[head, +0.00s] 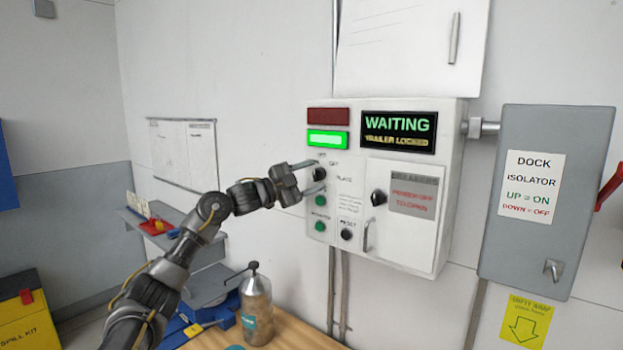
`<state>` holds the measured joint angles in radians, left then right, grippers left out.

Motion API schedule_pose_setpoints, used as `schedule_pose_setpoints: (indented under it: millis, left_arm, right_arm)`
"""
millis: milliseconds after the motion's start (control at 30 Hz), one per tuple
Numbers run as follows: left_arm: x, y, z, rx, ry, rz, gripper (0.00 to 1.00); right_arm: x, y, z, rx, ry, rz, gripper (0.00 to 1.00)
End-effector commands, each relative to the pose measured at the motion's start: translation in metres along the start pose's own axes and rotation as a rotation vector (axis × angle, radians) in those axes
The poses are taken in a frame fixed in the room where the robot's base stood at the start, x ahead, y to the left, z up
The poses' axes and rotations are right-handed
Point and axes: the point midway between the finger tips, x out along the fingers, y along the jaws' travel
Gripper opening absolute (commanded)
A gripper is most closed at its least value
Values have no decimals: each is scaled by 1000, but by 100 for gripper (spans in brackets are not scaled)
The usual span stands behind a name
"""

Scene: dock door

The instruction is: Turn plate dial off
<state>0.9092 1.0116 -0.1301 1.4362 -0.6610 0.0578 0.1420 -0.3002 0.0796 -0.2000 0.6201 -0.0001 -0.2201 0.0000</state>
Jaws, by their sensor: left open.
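The plate dial (320,174) is a small black knob on the white control box (455,150), left of the word PLATE and below small OFF lettering. My left gripper (314,177) is open at the dial, one finger above it and one below. The fingers partly cover the area around it, and I cannot tell whether they touch it or which way its pointer faces. My right gripper is not in view.
Green buttons (320,226) and a black reset knob (346,234) sit below the dial. The box's door has another black knob (378,197) and a handle. A grey isolator box (535,240) hangs at right. A bottle (257,308) stands on the bench below.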

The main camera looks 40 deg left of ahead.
Motion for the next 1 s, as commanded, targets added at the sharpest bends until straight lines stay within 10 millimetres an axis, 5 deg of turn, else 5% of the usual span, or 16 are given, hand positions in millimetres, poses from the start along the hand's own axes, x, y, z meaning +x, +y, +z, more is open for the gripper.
schedule_pose_setpoints:
  millis: [500,1000]
  left_arm:
    - [-90,5,4,3,-3,1,55]
    - [-104,0,0,0,0,0,55]
  right_arm:
    - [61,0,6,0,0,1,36]
    - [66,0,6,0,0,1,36]
